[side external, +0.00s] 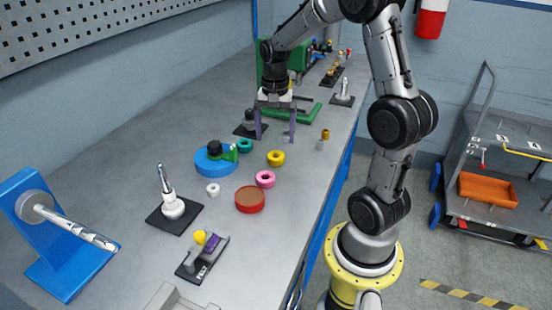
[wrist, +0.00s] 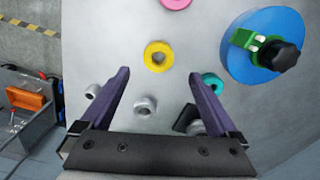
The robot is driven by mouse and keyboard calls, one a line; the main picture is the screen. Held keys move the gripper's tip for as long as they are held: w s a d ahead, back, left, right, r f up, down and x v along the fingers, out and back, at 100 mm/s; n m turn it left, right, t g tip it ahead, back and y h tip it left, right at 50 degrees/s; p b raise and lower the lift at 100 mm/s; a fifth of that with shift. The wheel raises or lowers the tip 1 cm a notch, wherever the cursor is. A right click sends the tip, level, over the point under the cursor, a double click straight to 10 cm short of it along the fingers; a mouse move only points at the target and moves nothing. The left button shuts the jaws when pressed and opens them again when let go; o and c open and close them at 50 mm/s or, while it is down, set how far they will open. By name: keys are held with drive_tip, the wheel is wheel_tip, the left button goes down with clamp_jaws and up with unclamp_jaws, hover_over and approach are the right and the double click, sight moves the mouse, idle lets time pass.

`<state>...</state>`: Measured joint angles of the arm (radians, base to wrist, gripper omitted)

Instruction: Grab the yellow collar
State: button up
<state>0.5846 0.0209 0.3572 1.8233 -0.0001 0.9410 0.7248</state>
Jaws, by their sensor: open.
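The yellow collar (side external: 276,158) is a thick ring with a centre hole, lying flat on the grey bench. It also shows in the wrist view (wrist: 159,56), above the gap between my fingertips in the picture. My gripper (side external: 275,138) is open above the bench, its two purple fingers pointing down. In the wrist view my gripper (wrist: 158,77) has wide-apart fingers with nothing held between them. The yellow collar is fully visible in both views and appears clear of both fingers.
A pink ring (side external: 265,179), a teal ring (side external: 245,145) and a blue disc (side external: 215,160) with a green clamp lie near the collar. A red disc (side external: 250,200) and white ring (side external: 212,190) lie nearer. A grey ring (wrist: 145,107) shows between my fingers.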

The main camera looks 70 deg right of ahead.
sight(276, 151)
drive_tip(key=shift+s+a+f, duration=0.1)
drive_tip(key=shift+f, duration=1.45)
drive_tip(key=shift+s+f, duration=0.1)
drive_tip(key=shift+f, duration=1.45)
drive_tip(key=c, duration=1.4)
